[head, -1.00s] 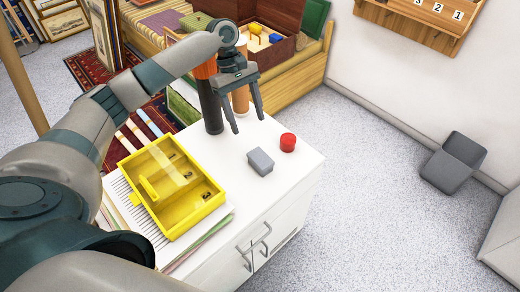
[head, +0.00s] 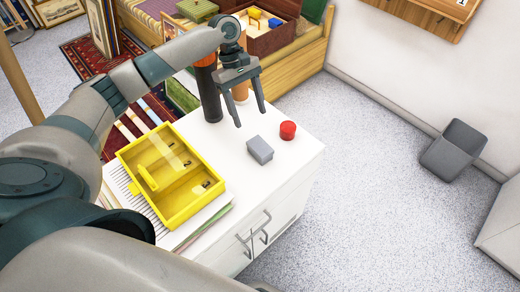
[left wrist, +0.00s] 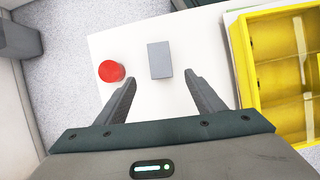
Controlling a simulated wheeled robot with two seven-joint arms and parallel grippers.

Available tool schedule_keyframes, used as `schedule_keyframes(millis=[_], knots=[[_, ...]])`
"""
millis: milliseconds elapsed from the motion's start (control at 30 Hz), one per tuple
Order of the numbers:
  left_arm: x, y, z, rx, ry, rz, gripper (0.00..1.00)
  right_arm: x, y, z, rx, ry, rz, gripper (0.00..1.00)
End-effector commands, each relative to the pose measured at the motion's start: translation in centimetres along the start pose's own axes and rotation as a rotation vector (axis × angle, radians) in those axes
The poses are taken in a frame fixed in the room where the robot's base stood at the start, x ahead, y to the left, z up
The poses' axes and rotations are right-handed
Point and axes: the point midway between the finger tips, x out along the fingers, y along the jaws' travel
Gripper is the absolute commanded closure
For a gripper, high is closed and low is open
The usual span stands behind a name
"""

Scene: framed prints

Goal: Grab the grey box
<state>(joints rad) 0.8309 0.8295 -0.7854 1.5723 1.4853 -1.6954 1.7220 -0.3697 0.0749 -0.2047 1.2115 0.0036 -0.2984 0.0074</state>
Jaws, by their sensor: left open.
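The grey box (head: 260,150) is a small block lying on the white cabinet top, beside a red cylinder (head: 288,130). My left gripper (head: 251,115) is open and empty, above the cabinet top and a little behind the box in the head view. In the left wrist view the grey box (left wrist: 160,60) lies ahead of the two open fingertips (left wrist: 160,80), roughly between their lines, and apart from them. The red cylinder (left wrist: 111,71) is to its left there. My right gripper is not in view.
A yellow compartment case (head: 170,175) lies on papers on the white cabinet (head: 215,148), left of the box. A dark cylinder (head: 208,95) stands at the cabinet's back edge. A grey bin (head: 453,150) is on the floor at right.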

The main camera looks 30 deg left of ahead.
Motion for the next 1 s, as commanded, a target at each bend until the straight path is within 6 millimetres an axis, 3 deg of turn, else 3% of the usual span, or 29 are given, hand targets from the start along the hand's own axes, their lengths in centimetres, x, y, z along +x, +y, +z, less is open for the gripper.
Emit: schedule_keyframes(millis=[300,433,1000], knots=[[5.8,-0.1,0.1,0.000,-0.002,-0.002,0.38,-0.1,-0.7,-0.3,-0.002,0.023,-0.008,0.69],[7.3,0.0,0.0,-0.001,0.000,-0.001,0.38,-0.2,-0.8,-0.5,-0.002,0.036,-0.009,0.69],[8.6,0.0,0.1,0.000,0.000,-0.001,0.38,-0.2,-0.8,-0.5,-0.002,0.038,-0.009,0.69]])
